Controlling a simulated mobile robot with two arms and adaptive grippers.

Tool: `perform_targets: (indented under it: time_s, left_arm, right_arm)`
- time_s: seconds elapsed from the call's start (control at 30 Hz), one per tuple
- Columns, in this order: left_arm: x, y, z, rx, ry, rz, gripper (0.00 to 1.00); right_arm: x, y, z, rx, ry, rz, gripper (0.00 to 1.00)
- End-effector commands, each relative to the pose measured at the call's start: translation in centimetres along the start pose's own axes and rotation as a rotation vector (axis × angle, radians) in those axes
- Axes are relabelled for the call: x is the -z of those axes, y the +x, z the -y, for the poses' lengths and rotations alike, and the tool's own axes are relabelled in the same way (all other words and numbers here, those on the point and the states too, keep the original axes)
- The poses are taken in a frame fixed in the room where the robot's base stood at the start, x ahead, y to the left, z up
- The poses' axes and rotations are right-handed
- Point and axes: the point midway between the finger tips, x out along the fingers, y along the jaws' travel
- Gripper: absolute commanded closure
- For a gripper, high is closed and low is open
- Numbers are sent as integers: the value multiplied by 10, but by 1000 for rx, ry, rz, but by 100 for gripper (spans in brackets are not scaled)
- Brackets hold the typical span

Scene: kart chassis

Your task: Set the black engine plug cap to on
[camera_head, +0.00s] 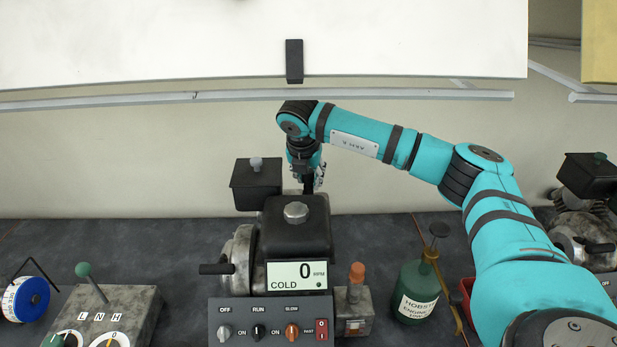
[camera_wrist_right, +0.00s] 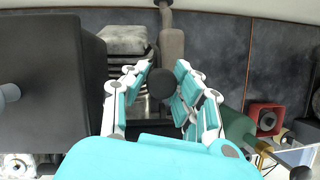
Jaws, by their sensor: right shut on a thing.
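The engine (camera_head: 297,228) stands on the dark bench, with a black top box and a display reading 0 RPM and COLD. My right gripper (camera_head: 308,184) reaches down behind the engine's top box, where its fingertips are partly hidden. In the right wrist view my right gripper (camera_wrist_right: 163,88) is shut on the black plug cap (camera_wrist_right: 161,82), which shows as a dark round end between the teal fingers. The spark plug below the cap is hidden, so I cannot tell how the cap sits on it. My left gripper is not in view.
A control panel (camera_head: 268,332) with several knobs and a red switch stands in front of the engine. A green bottle (camera_head: 414,290) stands right of it, and a lever box (camera_head: 112,318) left. Another engine (camera_head: 585,225) is at the far right. A white board hangs above.

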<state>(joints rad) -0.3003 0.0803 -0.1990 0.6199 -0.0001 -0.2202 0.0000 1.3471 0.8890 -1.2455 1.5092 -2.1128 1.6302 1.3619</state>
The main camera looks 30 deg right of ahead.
Motion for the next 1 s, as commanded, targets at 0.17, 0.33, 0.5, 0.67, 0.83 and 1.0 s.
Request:
perform_targets:
  time_s: [0.17,0.33,0.5,0.67,0.83,1.0]
  left_arm:
    - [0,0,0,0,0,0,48]
    - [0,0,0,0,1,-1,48]
    - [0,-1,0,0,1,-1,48]
    - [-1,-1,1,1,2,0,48]
    - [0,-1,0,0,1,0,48]
    - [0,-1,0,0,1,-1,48]
  right_arm:
    - [4,3,1,7,-5,-8,69]
    - [3,2,1,6,-4,-7,51]
    - [2,2,1,5,-3,-6,51]
    - [2,-5,0,3,-3,-5,51]
    - [1,-33,0,1,-5,-4,51]
    - [1,-71,-1,1,-4,-3,51]
